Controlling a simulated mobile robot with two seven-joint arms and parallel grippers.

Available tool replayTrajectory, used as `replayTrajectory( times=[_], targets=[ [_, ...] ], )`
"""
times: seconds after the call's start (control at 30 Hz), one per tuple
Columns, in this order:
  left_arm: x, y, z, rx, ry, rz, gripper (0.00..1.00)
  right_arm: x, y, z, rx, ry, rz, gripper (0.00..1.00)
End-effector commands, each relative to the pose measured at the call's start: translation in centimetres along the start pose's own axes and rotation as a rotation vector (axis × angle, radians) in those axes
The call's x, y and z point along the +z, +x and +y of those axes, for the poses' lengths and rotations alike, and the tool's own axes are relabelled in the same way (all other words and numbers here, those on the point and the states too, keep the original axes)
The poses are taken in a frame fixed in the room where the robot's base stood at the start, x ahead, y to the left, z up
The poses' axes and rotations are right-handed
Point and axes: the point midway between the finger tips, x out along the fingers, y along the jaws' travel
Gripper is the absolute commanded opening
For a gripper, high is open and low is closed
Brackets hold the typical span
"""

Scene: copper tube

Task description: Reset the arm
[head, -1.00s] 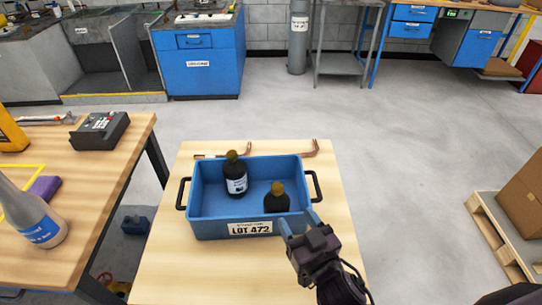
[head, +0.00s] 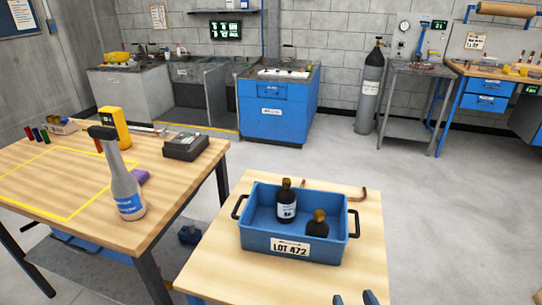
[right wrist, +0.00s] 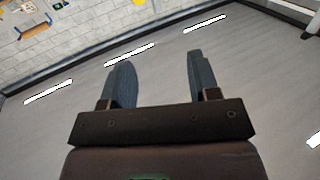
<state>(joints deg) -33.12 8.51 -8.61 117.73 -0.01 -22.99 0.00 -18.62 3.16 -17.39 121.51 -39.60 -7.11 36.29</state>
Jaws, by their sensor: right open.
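My right gripper (head: 355,298) shows only as two fingertips at the bottom edge of the head view, in front of the small wooden table (head: 235,262). In the right wrist view its two fingers (right wrist: 157,82) are apart with nothing between them, and only floor and wall lie beyond. A blue tote (head: 262,241) labelled LOT 472 stands on the small table. My left gripper is not in view.
A blue cabinet (head: 275,115) and a gas cylinder (head: 368,95) stand at the back. Floor to the right is clear.

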Motion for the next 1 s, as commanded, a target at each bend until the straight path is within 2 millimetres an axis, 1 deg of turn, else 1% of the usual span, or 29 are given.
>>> replayTrajectory(
  times=[0.03,0.07,0.17,0.23,0.37,0.47,0.5,0.57,0.6,0.7,0.83,0.9,1.0],
  targets=[
    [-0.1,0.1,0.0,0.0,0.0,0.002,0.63,0.0,0.0,0.0,0.0,0.0,0.0,0.56],
    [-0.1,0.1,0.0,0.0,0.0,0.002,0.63,0.0,0.0,0.1,0.003,-0.04,-0.004,0.56],
    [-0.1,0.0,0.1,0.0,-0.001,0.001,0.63,0.9,0.0,0.4,0.018,-0.094,-0.05,0.56],
    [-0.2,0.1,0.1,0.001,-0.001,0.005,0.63,1.9,-0.1,0.9,0.027,-0.114,-0.094,0.56],
    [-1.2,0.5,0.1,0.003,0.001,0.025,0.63,4.7,-1.3,2.6,0.041,-0.133,-0.209,0.56],
    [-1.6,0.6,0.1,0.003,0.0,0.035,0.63,7.7,-3.5,4.3,0.047,-0.133,-0.327,0.56],
    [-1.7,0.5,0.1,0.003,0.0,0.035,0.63,9.0,-4.6,5.1,0.049,-0.129,-0.377,0.56],
    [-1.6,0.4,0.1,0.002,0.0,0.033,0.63,10.8,-6.5,6.2,0.052,-0.112,-0.449,0.56],
    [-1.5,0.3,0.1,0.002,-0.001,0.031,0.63,11.9,-7.8,6.9,0.055,-0.098,-0.493,0.56],
    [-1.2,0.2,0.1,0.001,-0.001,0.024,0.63,13.6,-10.6,8.4,0.073,-0.058,-0.56,0.56],
    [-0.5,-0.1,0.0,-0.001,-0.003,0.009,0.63,14.6,-12.9,9.4,0.092,-0.061,-0.604,0.56],
    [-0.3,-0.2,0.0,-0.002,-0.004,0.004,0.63,14.8,-13.4,9.5,0.094,-0.061,-0.614,0.56],
    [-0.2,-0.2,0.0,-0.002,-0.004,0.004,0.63,14.9,-13.5,9.5,0.095,-0.061,-0.616,0.56]
  ],
)
